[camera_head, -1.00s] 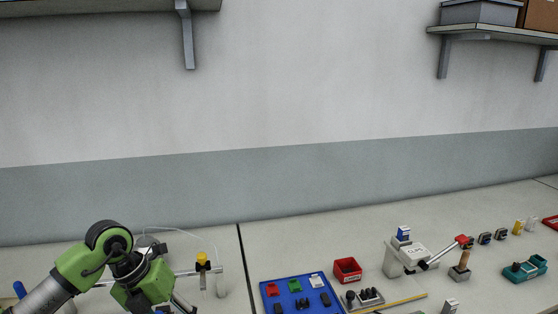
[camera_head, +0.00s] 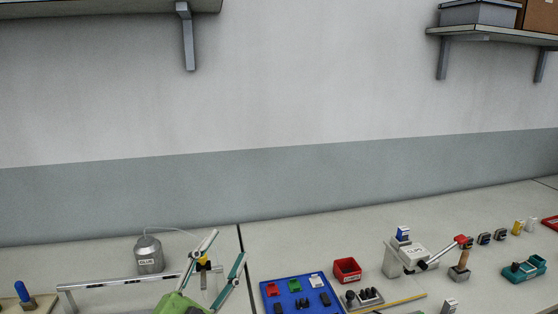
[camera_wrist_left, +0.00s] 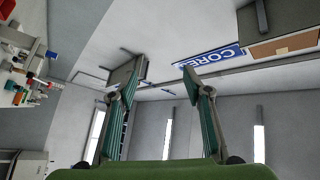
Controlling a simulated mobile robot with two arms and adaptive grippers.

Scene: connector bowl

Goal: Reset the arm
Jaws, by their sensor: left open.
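My left gripper (camera_head: 227,246) is at the lower middle-left of the head view, its green body at the bottom edge and its two fingers pointing up. The fingers are spread apart with nothing between them. In the left wrist view the open fingers (camera_wrist_left: 160,86) frame the far side of the room, tilted, and hold nothing. The gripper covers part of the right end of a metal rail (camera_head: 115,281) in the head view. My right gripper is not in view.
To the right of the gripper are a blue tray (camera_head: 264,303) with small parts, a red bin (camera_head: 347,270) and a lever press (camera_head: 392,262). A blue-handled tool (camera_head: 21,291) stands at far left.

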